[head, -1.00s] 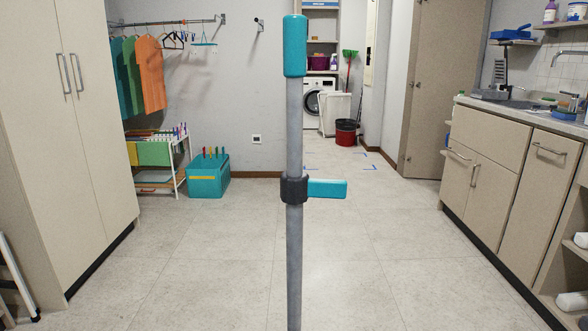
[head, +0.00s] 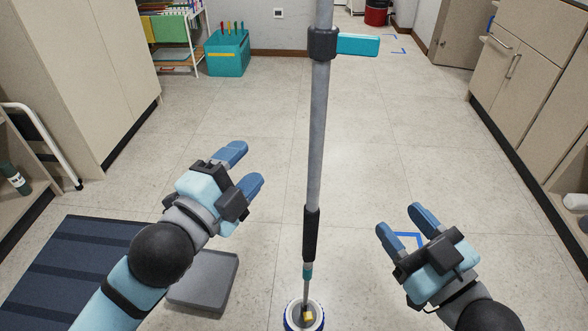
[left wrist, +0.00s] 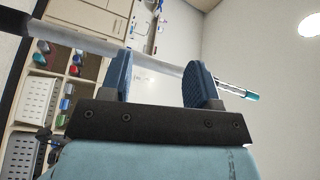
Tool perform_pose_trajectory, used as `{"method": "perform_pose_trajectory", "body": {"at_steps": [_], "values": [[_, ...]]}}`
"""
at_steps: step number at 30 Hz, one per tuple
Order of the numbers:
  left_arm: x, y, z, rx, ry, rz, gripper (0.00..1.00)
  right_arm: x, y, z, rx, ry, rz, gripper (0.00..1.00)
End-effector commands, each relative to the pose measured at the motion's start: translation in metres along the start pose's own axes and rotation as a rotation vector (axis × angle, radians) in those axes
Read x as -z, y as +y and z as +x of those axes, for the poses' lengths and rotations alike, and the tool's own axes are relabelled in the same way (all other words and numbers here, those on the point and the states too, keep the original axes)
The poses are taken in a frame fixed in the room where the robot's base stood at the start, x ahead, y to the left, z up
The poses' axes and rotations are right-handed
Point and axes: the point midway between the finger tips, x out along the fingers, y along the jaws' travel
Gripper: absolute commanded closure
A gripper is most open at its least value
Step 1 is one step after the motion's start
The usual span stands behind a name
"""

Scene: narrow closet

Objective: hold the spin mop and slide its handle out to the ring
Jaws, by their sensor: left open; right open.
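The spin mop stands upright ahead of me. Its grey handle (head: 317,130) runs down the middle of the head view, with a dark collar (head: 323,43) and a teal lever (head: 358,44) high up. A black sleeve (head: 311,233) is lower down, and the round blue-rimmed foot (head: 304,315) is at the bottom edge. I cannot tell which part is the ring. My left gripper (head: 244,168) is open and empty, left of the handle and apart from it. In the left wrist view, the handle (left wrist: 155,65) crosses beyond its fingers. My right gripper (head: 402,221) is open and empty, right of the handle.
A dark striped mat (head: 70,270) and a grey flat block (head: 203,281) lie at lower left. A tall cabinet (head: 95,70) stands left and a counter with cupboards (head: 535,80) stands right. A teal crate (head: 227,57) is at the back. The floor between is clear.

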Motion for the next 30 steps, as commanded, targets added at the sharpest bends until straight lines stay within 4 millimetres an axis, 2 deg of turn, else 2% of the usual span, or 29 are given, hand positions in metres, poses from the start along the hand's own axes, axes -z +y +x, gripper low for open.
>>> {"method": "perform_pose_trajectory", "body": {"at_steps": [3, 7, 12, 18, 21, 25, 30], "values": [[0.019, -0.008, 0.012, -0.015, -0.030, 0.342, 0.44, 0.001, 0.000, 0.000, 0.000, 0.000, 0.000, 0.49], [0.042, -0.009, 0.015, -0.054, -0.062, 0.710, 0.44, 0.002, 0.000, 0.000, 0.000, 0.000, 0.000, 0.49], [0.071, -0.013, 0.013, -0.109, -0.104, 1.182, 0.44, 0.003, 0.001, 0.000, 0.000, 0.000, 0.000, 0.49], [0.094, -0.015, 0.003, -0.180, -0.143, 1.618, 0.44, 0.003, 0.001, 0.000, 0.000, 0.000, 0.000, 0.49], [0.101, -0.014, -0.003, -0.210, -0.151, 1.753, 0.44, 0.003, 0.001, 0.000, 0.000, 0.000, 0.000, 0.49], [0.106, -0.014, -0.007, -0.232, -0.155, 1.846, 0.44, 0.003, 0.001, 0.000, 0.000, 0.000, 0.000, 0.49], [0.104, -0.013, 0.004, -0.240, -0.156, 1.872, 0.44, 0.003, 0.001, 0.000, 0.000, 0.000, 0.000, 0.49]]}}
